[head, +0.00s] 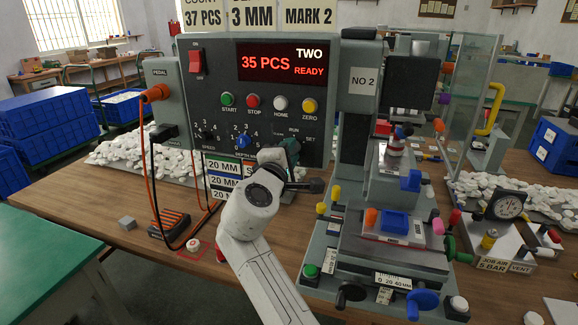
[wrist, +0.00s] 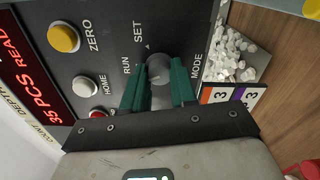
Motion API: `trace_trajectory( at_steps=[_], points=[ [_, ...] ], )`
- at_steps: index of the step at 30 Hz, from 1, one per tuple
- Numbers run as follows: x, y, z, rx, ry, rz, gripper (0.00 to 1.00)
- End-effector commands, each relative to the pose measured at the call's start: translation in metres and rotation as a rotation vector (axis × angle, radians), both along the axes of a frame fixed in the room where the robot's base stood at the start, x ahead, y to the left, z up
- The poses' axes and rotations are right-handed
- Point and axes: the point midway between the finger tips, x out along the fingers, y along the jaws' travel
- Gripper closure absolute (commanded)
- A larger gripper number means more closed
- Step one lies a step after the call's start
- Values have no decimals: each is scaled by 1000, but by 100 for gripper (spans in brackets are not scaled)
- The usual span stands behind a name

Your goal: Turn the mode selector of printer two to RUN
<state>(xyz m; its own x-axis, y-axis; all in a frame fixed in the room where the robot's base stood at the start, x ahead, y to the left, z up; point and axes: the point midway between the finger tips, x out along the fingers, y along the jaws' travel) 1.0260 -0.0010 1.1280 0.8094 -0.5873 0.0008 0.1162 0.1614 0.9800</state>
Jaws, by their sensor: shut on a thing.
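The control panel of printer two (head: 350,110) has a red display reading TWO, 35 PCS, READY. The mode selector (wrist: 159,66) is a dark grey round knob in the wrist view, with RUN, SET and MODE printed around it. My gripper (wrist: 160,77) has its green fingers shut on the knob, one on each side. I cannot tell which label the knob points to; a small white mark shows on the panel near SET. In the head view my gripper (head: 290,153) is at the panel's lower right, and it hides the knob there; RUN and SET show just beside it.
START, STOP, HOME and ZERO buttons (head: 310,105) sit above the gripper, and a blue knob (head: 242,141) is to its left. The NO 2 printing column (head: 352,150) stands close on the right. Cables (head: 155,190) hang at the left.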

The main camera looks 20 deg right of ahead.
Motion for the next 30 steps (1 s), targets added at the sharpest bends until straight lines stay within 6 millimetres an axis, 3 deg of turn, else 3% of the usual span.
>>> trace_trajectory(
  at_steps=[1, 12, 30],
  points=[
    [0, 0, -7, 35, -25, -2, 100],
    [0, -1, -4, 241, -172, -2, 100],
    [0, -1, -2, 324, -229, -5, 100]
  ],
)
